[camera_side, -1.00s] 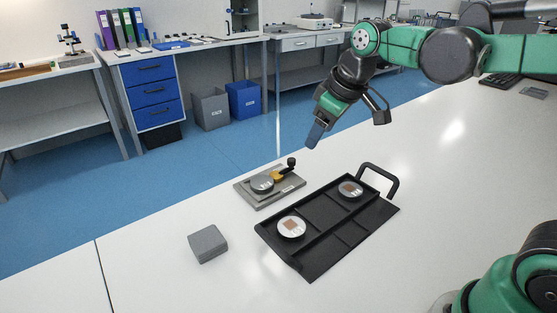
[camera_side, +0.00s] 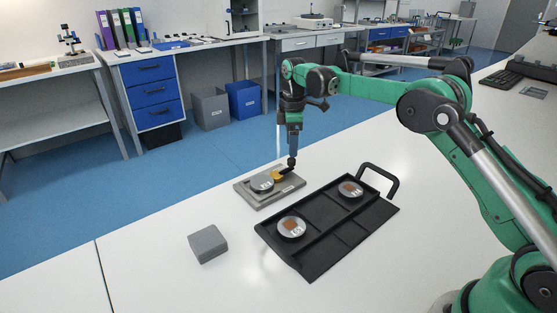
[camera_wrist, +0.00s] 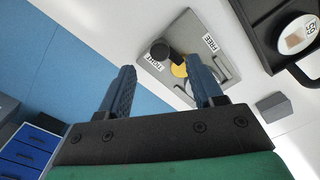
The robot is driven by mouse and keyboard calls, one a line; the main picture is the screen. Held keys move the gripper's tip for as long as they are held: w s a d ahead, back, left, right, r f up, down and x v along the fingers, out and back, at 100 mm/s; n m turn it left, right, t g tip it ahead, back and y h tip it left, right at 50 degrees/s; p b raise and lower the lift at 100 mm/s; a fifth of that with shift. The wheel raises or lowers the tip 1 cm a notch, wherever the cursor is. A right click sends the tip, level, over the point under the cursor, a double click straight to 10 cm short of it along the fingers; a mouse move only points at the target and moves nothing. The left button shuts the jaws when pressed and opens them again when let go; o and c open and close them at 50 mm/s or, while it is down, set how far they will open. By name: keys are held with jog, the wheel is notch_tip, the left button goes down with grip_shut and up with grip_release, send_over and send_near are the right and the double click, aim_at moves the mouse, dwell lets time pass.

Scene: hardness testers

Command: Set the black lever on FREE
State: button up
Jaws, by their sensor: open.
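The black lever, with a round knob (camera_wrist: 160,50), sits on a grey fixture plate (camera_wrist: 150,72) and turns about a yellow hub (camera_wrist: 179,70). In the wrist view the knob is beside the TIGHT label (camera_wrist: 157,61), and the FREE label (camera_wrist: 211,42) is to its right. My gripper (camera_wrist: 163,75) is open, with one blue finger on each side of the lever in that view. In the side view my gripper (camera_side: 292,156) points down just above the lever knob (camera_side: 291,162). Whether a finger touches the knob cannot be told.
A black tray (camera_side: 328,245) with a handle and two round discs (camera_side: 292,227) (camera_side: 350,189) lies right of the fixture. A grey block (camera_side: 207,243) lies in front. A round grey disc (camera_side: 262,183) sits on the fixture. The table's front left is clear.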

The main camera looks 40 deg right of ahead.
aim_at(291, 159)
jog(key=shift+f, duration=1.95)
jog(key=shift+c, duration=0.3)
grip_shut()
